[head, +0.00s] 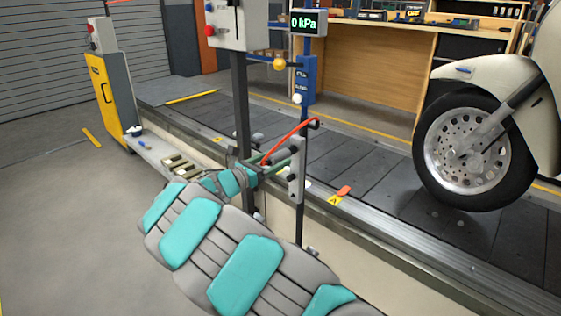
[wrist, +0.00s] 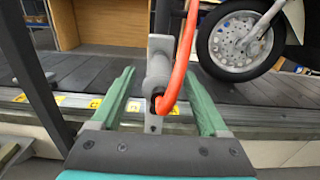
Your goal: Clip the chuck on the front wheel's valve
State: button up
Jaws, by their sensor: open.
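The chuck (wrist: 156,76) is a grey cylinder with a red hose (wrist: 178,62) at its near end. It sits at a light grey bracket (head: 296,172) on a dark post. My gripper (wrist: 160,84) is open, with one green finger on each side of the chuck and visible gaps between. In the head view my gripper (head: 277,166) is beside the bracket and hides most of the chuck. The front wheel (head: 431,148) of a cream scooter (head: 490,75) stands on the slat conveyor at the right. Its valve is too small to make out.
A display (head: 307,22) reads 0 kPa on a blue post. The dark slat conveyor (head: 350,160) has a metal edge rail (head: 400,232). A dark upright (head: 239,95) carries a control box.

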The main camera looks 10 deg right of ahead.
aim_at(285, 153)
jog(key=p+x, duration=0.1)
jog(key=x, duration=0.2)
jog(key=shift+w+d+r, duration=0.1)
jog(key=shift+d, duration=0.1)
jog(key=shift+x, duration=0.85)
jog(key=shift+p, duration=0.55)
jog(key=shift+p, duration=0.35)
dwell(0.3)
grip_shut()
dwell(0.5)
jog(key=shift+a, duration=0.1)
jog(key=shift+p+v, duration=0.8)
jog(key=shift+v, duration=2.1)
